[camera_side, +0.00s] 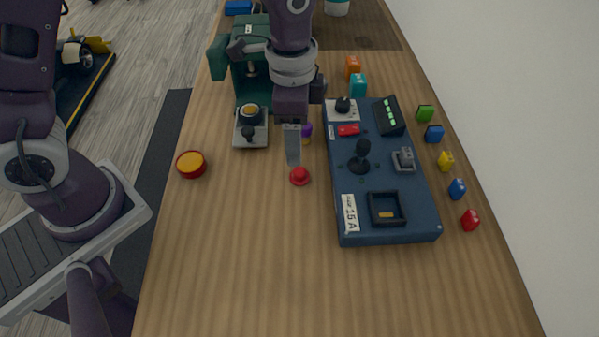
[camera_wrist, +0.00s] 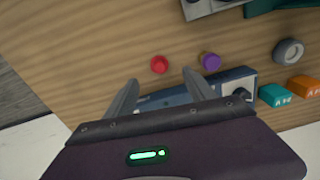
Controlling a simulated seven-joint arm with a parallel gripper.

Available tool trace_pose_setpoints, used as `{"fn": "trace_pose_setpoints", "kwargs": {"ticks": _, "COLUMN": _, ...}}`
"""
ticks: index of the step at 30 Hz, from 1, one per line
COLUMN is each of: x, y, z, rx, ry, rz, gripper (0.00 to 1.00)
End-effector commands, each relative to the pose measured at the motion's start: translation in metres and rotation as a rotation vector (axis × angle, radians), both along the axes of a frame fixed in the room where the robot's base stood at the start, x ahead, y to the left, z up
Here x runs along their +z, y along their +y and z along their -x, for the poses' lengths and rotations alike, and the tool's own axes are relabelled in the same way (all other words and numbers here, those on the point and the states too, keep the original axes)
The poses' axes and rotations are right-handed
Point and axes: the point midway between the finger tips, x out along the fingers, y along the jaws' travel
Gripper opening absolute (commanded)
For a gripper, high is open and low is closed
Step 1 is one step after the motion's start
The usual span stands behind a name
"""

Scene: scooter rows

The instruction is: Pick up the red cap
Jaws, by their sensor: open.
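The red cap (camera_side: 299,176) is a small round piece on the wooden table, just left of the blue control box. In the side view, my gripper (camera_side: 292,160) hangs over it, with a finger's tip just behind and above the cap. In the wrist view, the red cap (camera_wrist: 159,64) lies beyond the fingertips, near the middle. My gripper (camera_wrist: 160,82) is open there, its two fingers spread with nothing between them. I cannot tell the exact height of the fingertips above the table.
The blue control box (camera_side: 362,205) with joystick and switches stands close on the right. A purple cap (camera_wrist: 210,62) lies near the red one. A red-rimmed orange round piece (camera_side: 191,164) is to the left. Several coloured blocks line the right edge. The front table is clear.

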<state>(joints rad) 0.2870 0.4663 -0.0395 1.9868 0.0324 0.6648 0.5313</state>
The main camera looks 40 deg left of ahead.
Motion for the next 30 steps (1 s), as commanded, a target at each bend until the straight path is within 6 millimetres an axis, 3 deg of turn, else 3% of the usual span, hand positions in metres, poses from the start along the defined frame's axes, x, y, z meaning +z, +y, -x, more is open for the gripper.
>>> {"fn": "trace_pose_setpoints", "kwargs": {"ticks": 15, "x": -0.084, "y": -0.005, "z": -0.002, "rx": -0.041, "ry": 0.025, "rz": -0.007, "gripper": 0.63}}
{"fn": "trace_pose_setpoints", "kwargs": {"ticks": 22, "x": -0.088, "y": -0.005, "z": -0.003, "rx": -0.04, "ry": 0.023, "rz": -0.006, "gripper": 0.63}}
{"fn": "trace_pose_setpoints", "kwargs": {"ticks": 23, "x": -0.088, "y": -0.005, "z": -0.003, "rx": -0.04, "ry": 0.023, "rz": -0.006, "gripper": 0.61}}
{"fn": "trace_pose_setpoints", "kwargs": {"ticks": 30, "x": -0.088, "y": -0.005, "z": -0.003, "rx": -0.04, "ry": 0.023, "rz": -0.006, "gripper": 0.14}}
